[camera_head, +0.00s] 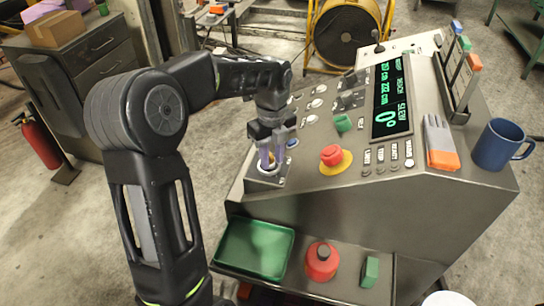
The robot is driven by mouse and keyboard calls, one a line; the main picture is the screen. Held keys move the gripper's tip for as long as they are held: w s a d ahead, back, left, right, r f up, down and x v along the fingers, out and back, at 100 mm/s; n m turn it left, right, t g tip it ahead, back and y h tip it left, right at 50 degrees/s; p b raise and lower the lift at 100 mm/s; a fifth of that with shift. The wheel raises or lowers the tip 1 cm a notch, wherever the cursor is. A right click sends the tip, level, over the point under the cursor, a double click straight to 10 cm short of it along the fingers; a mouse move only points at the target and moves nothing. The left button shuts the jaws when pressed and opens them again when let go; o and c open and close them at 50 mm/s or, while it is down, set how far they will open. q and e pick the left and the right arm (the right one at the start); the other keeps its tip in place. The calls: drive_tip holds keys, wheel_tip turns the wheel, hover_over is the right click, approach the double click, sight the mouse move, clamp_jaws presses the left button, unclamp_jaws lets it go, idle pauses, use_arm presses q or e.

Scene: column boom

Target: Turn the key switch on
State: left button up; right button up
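My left gripper (270,160) points down at the near left corner of the grey control console (330,200). The key switch itself cannot be made out; the fingers cover that spot. A small yellowish patch shows between the fingertips, but I cannot tell whether they grip anything. My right gripper is not in view.
A blue mug (501,145) stands at the right. Below are a green tray (243,247) and a red round object (321,263). A lit display (391,98) stands behind.

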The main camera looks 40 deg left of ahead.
sight(272, 157)
use_arm(q)
drive_tip(key=shift+r, duration=0.1)
wheel_tip(272, 157, up, 8)
drive_tip(key=shift+f+b, duration=0.2)
drive_tip(key=shift+b, duration=0.35)
idle(0.6)
